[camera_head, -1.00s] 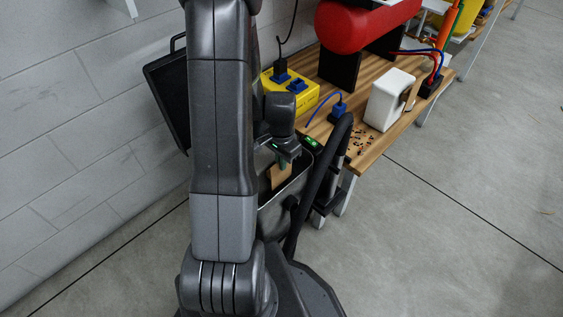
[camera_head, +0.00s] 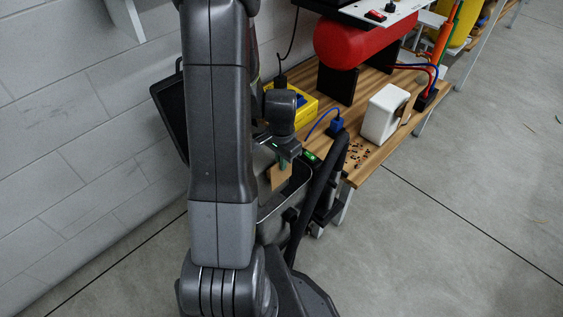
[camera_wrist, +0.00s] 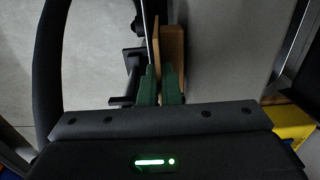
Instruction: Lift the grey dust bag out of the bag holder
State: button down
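A tan card (camera_head: 281,174), apparently the collar of the grey dust bag, stands upright at the top of the opened vacuum cleaner (camera_head: 291,196). My gripper (camera_head: 284,162) is above the vacuum, its green fingertips closed on the upper part of this card. In the wrist view the green fingers (camera_wrist: 160,84) are close together, with the tan card (camera_wrist: 174,47) between and beyond them. A plain grey surface lies right of the card; I cannot tell whether it is the bag's body or the housing. The bag holder is hidden inside the vacuum.
The vacuum's open black lid (camera_head: 171,112) leans near the wall at left. Its thick black hose (camera_head: 318,188) arches close on the right of my gripper. A wooden bench (camera_head: 358,165) beyond carries a yellow box (camera_head: 304,107) and a white housing (camera_head: 381,113). Floor at right is clear.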

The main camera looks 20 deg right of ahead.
jog(key=shift+r+p, duration=2.85)
jog(key=shift+r, duration=1.25)
jog(key=shift+w, duration=0.1)
